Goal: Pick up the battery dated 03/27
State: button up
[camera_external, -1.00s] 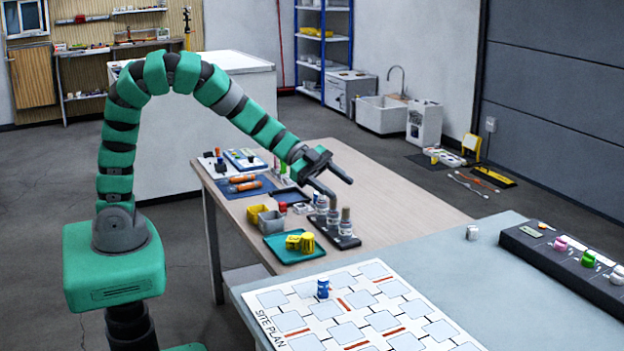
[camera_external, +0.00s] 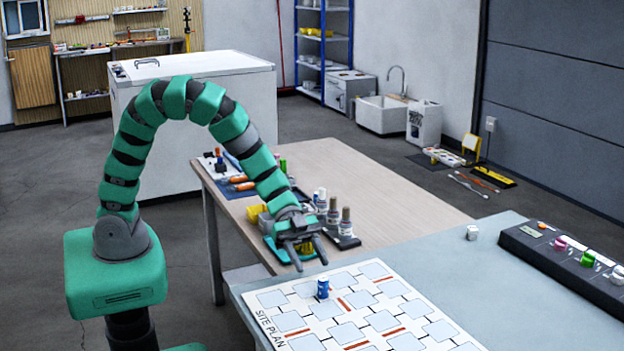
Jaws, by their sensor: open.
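My gripper (camera_external: 311,264) is open and points down toward the viewer, in front of and partly over the teal tray (camera_external: 272,249) at the near end of the wooden table. Yellow cylinders (camera_external: 305,249) that look like batteries lie in this tray, mostly hidden behind my gripper. Nothing shows held between the fingers. No date can be read on anything at this size, so I cannot tell which battery is dated 03/27.
Several small bottles (camera_external: 345,224) stand on a dark tray just right of my gripper. The wooden table's right part (camera_external: 400,200) is clear.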

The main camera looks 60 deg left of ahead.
aim_at(324, 278)
jog(key=shift+w+b+x, duration=0.1)
jog(key=shift+b+x, duration=0.45)
jog(key=shift+x, duration=1.15)
jog(key=shift+w+b+x, duration=0.15)
jog(key=shift+b+x, duration=0.4)
jog(key=shift+x, duration=1.2)
grip_shut()
